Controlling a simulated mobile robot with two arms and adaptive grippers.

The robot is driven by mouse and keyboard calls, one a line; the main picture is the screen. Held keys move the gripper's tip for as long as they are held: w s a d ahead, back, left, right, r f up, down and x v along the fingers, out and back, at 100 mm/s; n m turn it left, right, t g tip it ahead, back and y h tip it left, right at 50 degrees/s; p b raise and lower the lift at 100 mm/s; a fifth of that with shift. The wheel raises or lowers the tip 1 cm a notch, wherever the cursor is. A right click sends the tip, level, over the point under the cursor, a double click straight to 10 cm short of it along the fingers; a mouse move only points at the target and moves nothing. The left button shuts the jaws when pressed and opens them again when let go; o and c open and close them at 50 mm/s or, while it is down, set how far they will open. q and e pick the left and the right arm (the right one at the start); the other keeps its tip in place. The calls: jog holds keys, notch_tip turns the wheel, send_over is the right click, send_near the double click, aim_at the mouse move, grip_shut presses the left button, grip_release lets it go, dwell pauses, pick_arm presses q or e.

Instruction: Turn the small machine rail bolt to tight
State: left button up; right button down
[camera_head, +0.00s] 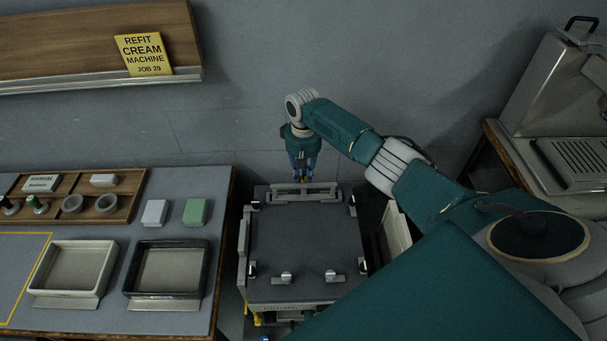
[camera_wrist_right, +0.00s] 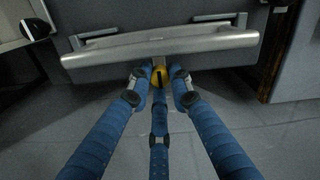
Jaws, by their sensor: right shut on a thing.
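The small machine (camera_head: 302,240) stands on the floor in the middle of the head view, a low box with a dark flat top. A pale metal rail (camera_head: 318,198) runs along its far edge; it also shows in the right wrist view (camera_wrist_right: 205,40). The small yellow rail bolt (camera_wrist_right: 159,74) shows just below the rail's middle in the right wrist view. My right gripper (camera_head: 304,176) reaches down at the machine's far edge. Its three blue fingers are shut around the bolt. The bolt's marking and turn angle cannot be made out. My left gripper is not in view.
A workbench (camera_head: 225,215) at left holds a pale tray (camera_head: 73,293), a dark tray (camera_head: 128,282) and a wooden parts rack (camera_head: 128,213). A yellow sign (camera_head: 144,54) hangs on the shelf above. A large metal machine (camera_head: 535,90) stands at right. My right arm crosses the right side.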

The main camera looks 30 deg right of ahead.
aim_at(304, 178)
jog(key=c, duration=1.8)
grip_release()
jog(key=shift+c, duration=0.2)
notch_tip(304, 178, up, 12)
